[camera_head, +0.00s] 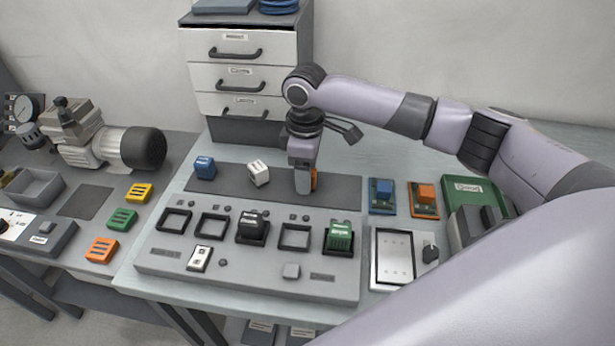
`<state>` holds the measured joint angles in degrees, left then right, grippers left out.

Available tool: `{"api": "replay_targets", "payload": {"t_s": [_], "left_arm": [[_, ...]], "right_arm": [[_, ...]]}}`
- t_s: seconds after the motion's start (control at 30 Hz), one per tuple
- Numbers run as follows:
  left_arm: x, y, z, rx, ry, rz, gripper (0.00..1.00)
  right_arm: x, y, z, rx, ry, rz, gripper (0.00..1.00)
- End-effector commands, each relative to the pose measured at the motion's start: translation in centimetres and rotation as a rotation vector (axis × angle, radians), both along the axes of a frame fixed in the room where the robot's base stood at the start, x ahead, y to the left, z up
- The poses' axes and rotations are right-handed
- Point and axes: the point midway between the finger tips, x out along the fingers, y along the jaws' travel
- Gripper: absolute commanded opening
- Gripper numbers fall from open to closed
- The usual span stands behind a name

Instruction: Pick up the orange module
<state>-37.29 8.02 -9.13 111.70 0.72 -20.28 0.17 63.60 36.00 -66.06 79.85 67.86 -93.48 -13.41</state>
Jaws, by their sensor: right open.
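An orange module (314,180) shows as a narrow strip at the right gripper, over the dark mat (340,189) behind the grey panel. My right gripper (304,184) points down there, its jaws open around or just beside the module; I cannot tell which. The near finger hides most of the module. A blue module (205,168) and a white module (258,173) stand on the same mat to the left. My left gripper is not in view.
The grey panel (160,262) has empty square frames, a black module (252,227) and a green module (339,237). An orange unit (425,195) and a blue unit (382,191) stand right of the mat. A drawer cabinet (238,75) rises behind. An orange slotted block (101,250) lies far left.

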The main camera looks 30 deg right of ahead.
Motion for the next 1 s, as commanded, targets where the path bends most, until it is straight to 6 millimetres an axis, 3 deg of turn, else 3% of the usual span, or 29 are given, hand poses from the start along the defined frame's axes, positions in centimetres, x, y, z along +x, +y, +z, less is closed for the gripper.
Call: {"api": "replay_targets", "payload": {"t_s": [0.27, 0.43, 0.77, 1.0], "left_arm": [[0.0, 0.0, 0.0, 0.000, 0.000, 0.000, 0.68], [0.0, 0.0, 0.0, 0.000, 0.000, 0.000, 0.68], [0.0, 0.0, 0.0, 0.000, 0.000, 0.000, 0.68], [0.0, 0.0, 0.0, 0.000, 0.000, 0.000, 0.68]], "right_arm": [[0.0, 0.0, -0.4, 0.001, -0.002, 0.000, 0.62], [0.0, 0.0, -0.4, 0.001, -0.002, 0.000, 0.06], [0.0, 0.1, -0.2, 0.001, -0.002, 0.001, 0.05], [0.1, 0.1, 1.8, 0.001, -0.005, 0.001, 0.05]]}}
